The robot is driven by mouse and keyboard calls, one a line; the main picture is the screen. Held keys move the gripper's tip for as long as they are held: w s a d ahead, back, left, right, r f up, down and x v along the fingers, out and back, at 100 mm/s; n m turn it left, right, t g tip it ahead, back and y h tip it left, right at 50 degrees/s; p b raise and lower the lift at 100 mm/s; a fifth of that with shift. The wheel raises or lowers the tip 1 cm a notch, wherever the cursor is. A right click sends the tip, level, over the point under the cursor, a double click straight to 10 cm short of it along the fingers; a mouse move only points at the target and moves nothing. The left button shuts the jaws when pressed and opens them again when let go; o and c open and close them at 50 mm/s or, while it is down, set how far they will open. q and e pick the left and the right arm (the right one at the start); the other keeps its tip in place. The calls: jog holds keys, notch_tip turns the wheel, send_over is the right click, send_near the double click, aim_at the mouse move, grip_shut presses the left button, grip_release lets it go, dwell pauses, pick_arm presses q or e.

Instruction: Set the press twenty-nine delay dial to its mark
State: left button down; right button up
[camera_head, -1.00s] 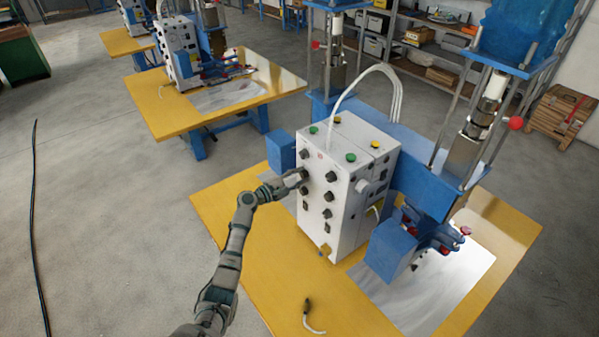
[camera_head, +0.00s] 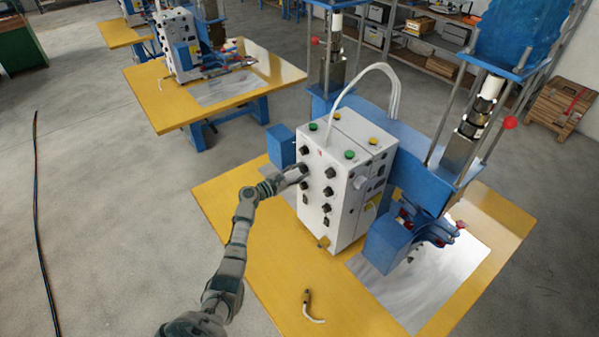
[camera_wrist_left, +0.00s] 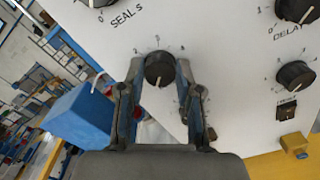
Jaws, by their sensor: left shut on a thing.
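The white control box (camera_head: 345,165) stands on the near yellow table, with black dials in columns on its front. My left gripper (camera_head: 301,171) is at a dial in the box's left column. In the left wrist view, its two fingers (camera_wrist_left: 160,75) are shut on a black dial (camera_wrist_left: 159,68) with a white pointer line, pointing down in the picture. Numbers ring this dial; its name is hidden behind the gripper. A dial marked DELAY (camera_wrist_left: 297,8) is at the upper right, and one marked SEAL s (camera_wrist_left: 90,3) at the upper left. My right gripper is not in view.
A blue block (camera_head: 281,146) is left of the box, close to my gripper. The blue press (camera_head: 425,180) stands right of the box. A small cabled item (camera_head: 310,305) lies on the yellow table top (camera_head: 262,245). A black rocker switch (camera_wrist_left: 286,109) is near the dials.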

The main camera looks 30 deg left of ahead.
pick_arm(q)
jog(key=shift+f, duration=0.3)
jog(key=c, duration=1)
grip_release()
jog(key=shift+o, duration=1.1)
jog(key=shift+a, duration=0.2)
jog(key=v, duration=1.2)
jog(key=shift+f, duration=0.2)
jog(key=shift+w+a, duration=0.1)
